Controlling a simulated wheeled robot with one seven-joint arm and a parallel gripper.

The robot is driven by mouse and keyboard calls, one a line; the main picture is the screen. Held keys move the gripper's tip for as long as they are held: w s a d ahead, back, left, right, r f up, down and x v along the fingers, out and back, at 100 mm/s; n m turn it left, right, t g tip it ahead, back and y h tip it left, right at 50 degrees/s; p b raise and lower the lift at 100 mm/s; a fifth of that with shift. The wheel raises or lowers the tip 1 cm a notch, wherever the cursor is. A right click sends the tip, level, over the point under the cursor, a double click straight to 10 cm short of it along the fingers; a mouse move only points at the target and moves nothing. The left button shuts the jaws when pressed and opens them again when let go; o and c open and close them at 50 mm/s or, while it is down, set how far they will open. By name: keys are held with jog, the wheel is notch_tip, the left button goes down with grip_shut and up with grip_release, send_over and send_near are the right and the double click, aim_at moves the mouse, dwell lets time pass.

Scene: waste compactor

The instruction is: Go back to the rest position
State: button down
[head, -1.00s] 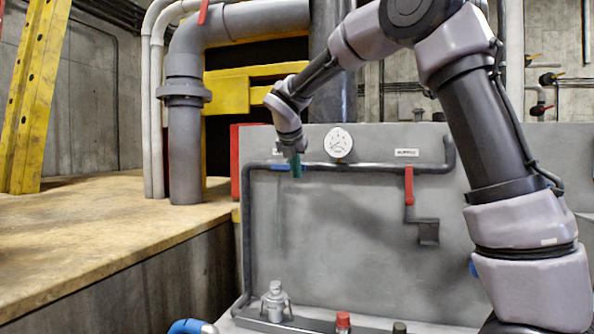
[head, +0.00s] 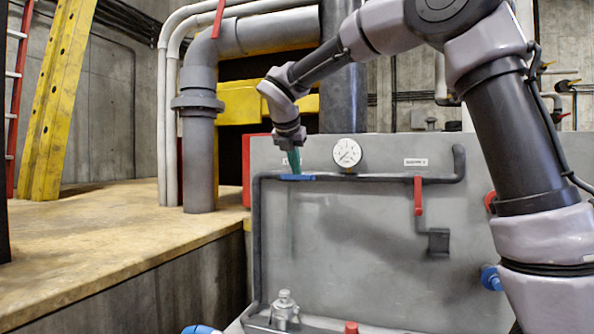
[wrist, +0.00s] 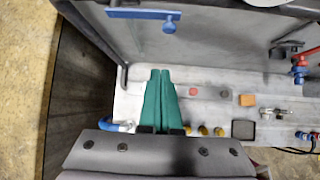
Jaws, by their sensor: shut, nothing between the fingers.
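My gripper (head: 294,160) is at the end of my arm, in front of the grey panel (head: 370,225), left of the round gauge (head: 347,152). Its green fingers are together with nothing between them; they also show in the wrist view (wrist: 160,73), pointing away from the camera. In the head view the fingertips overlap the blue lever (head: 297,177) on the dark pipe. In the wrist view the blue lever (wrist: 143,15) lies beyond the tips, with a visible gap in the picture.
A red lever (head: 418,196) hangs from the pipe to the right. A silver fitting (head: 285,311) and a red button (head: 351,328) are on the ledge below. A tan platform (head: 110,238) and a thick grey pipe (head: 199,165) stand left. Space in front of the panel looks clear.

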jog(key=s+d+m+g+y, duration=0.2)
jog(key=s+d+m, duration=1.1)
jog(key=d+m, duration=0.45)
jog(key=s+d+f+m+t+y, duration=0.1)
jog(key=s+d+f+m, duration=0.2)
jog(key=s+m, duration=0.4)
jog(key=s+d+f+m+y, duration=0.1)
jog(key=s+d+f+m, duration=0.2)
jog(key=s+m, duration=0.5)
jog(key=f+m, duration=0.1)
jog(key=m, duration=0.2)
jog(key=shift+d+t, duration=0.35)
jog(key=shift+t, duration=0.05)
